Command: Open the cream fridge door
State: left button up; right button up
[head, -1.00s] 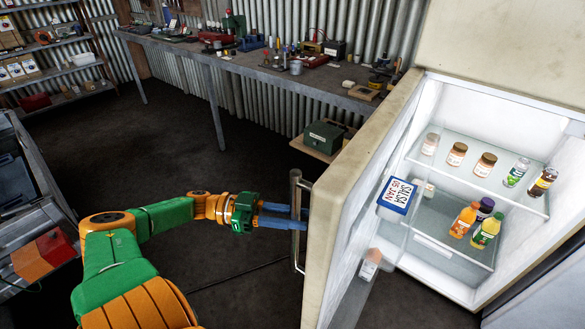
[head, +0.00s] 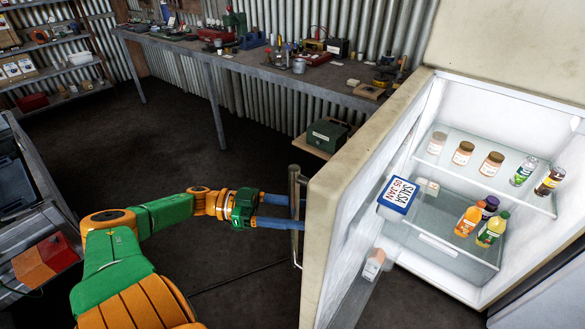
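The cream fridge door (head: 340,165) stands open in the head view, swung out toward me and to the left, with the lit interior (head: 455,215) showing on its right. A vertical metal bar handle (head: 295,215) is on the door's left outer side. My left gripper (head: 288,214) reaches it from the left, its blue fingers lying at the handle's middle. The fingertips are partly hidden at the bar, so how tightly they close on it is not clear. My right gripper is out of the picture.
Jars and bottles stand on the fridge's glass shelf (head: 510,180) and below it. A green box (head: 327,135) sits behind the door. A workbench (head: 270,78) runs along the back wall. The floor (head: 150,140) between bench and arm is clear.

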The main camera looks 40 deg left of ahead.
pick_arm(q)
jog(key=b+v, duration=0.2)
jog(key=v, duration=0.5)
dwell(0.4)
